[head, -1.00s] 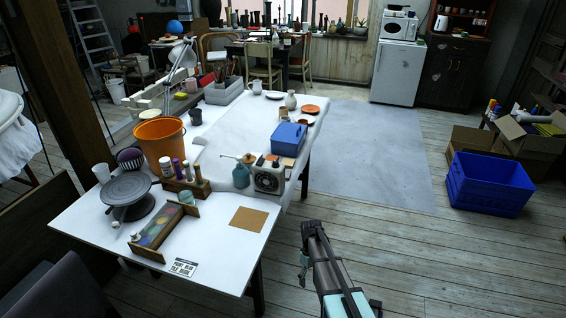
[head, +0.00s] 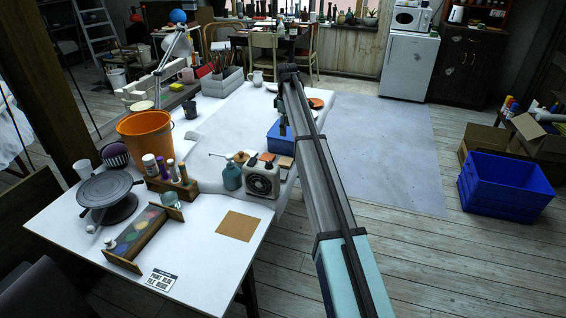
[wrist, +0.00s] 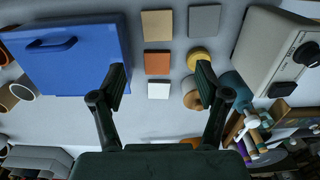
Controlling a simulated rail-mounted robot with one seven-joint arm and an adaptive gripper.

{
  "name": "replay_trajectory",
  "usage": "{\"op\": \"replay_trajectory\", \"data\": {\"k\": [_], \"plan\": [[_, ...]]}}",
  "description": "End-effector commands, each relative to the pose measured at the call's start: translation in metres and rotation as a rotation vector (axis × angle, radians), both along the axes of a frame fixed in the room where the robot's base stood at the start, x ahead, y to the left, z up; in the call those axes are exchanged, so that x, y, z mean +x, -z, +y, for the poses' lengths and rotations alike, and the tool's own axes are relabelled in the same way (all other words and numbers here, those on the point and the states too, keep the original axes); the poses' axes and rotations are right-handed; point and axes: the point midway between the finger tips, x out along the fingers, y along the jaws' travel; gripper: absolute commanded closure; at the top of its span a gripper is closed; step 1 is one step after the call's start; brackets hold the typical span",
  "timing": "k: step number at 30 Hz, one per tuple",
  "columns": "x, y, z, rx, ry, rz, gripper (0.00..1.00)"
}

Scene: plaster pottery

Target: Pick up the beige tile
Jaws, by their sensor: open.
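The beige tile (wrist: 157,24) lies flat near the top of the wrist view, between the blue box and a grey tile (wrist: 204,20). An orange-brown tile (wrist: 157,62) and a small white tile (wrist: 158,90) lie below it in the picture. My gripper (wrist: 162,72) is open and empty above the table, its fingers spread to either side of the orange-brown and white tiles. The beige tile shows above the line between the fingertips, apart from them. In the head view, my arm reaches over the table's right side and partly hides the blue box.
The blue box (wrist: 70,55) stands left of the tiles, and a cream appliance (wrist: 262,50) with a dark knob stands right. A yellow round piece (wrist: 201,56) is by the right finger. An orange bucket (head: 150,140) and a turntable (head: 105,192) stand farther left on the table.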

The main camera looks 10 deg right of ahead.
Motion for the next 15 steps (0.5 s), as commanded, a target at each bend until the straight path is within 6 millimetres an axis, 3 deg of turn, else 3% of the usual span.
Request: {"op": "replay_trajectory", "data": {"k": [2, 5, 15], "plan": [[0.004, -0.007, 0.0, 0.0, -0.01, -0.004, 0.25], [0.003, -0.001, 0.0, 0.0, -0.013, -0.004, 0.25], [0.002, 0.063, 0.0, 0.0, -0.011, -0.003, 0.25]]}}
